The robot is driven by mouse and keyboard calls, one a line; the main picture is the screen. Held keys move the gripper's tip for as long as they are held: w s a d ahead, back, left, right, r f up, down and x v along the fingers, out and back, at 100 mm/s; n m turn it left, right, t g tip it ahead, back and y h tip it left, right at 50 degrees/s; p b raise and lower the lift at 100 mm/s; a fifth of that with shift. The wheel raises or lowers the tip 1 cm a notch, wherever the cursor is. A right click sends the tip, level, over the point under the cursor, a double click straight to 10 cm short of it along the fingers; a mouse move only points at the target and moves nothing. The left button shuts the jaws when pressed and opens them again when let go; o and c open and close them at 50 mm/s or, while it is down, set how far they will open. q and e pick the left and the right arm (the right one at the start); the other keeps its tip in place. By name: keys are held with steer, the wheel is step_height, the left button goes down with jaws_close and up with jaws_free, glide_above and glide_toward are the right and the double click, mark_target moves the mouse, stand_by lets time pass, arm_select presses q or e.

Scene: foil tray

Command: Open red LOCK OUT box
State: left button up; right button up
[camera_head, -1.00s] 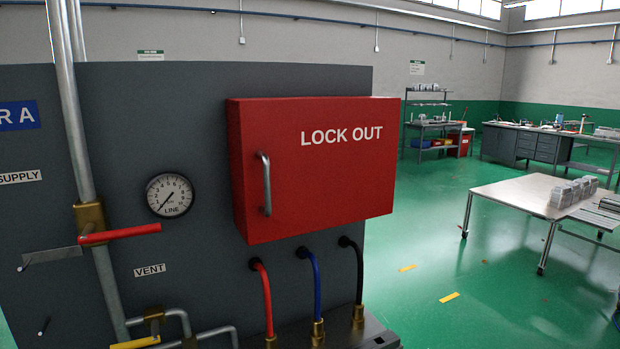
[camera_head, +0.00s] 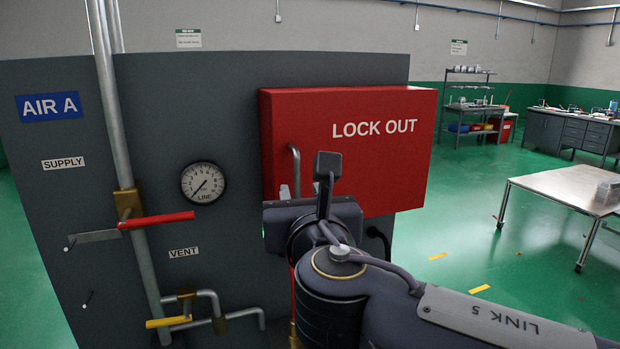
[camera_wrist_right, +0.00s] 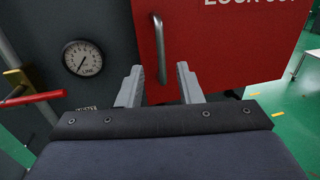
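The red LOCK OUT box (camera_head: 372,165) is mounted on the dark grey panel, its door shut. Its grey vertical bar handle (camera_head: 295,170) is near the door's left edge, with its lower part partly hidden behind my right gripper (camera_head: 308,190). In the right wrist view the handle (camera_wrist_right: 159,50) stands ahead of and between my right gripper's two fingers (camera_wrist_right: 160,88). The fingers are spread apart with nothing between them at their tips; they look short of the handle. My left gripper is not in view.
Left of the box are a pressure gauge (camera_head: 203,183), a red lever (camera_head: 156,220), a yellow lever (camera_head: 167,322) and vertical pipe (camera_head: 113,110) on the panel (camera_head: 60,150). Hoses below the box are mostly hidden by my right arm. A metal table (camera_head: 565,185) stands to the right on open green floor.

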mark_target(297, 179)
steer(key=w, duration=0.4)
steer(key=w+p, duration=0.1)
steer(key=w, duration=0.1)
steer(key=shift+w+a, duration=0.15)
steer(key=shift+a, duration=0.15)
steer(key=shift+c, duration=0.3)
jaws_close()
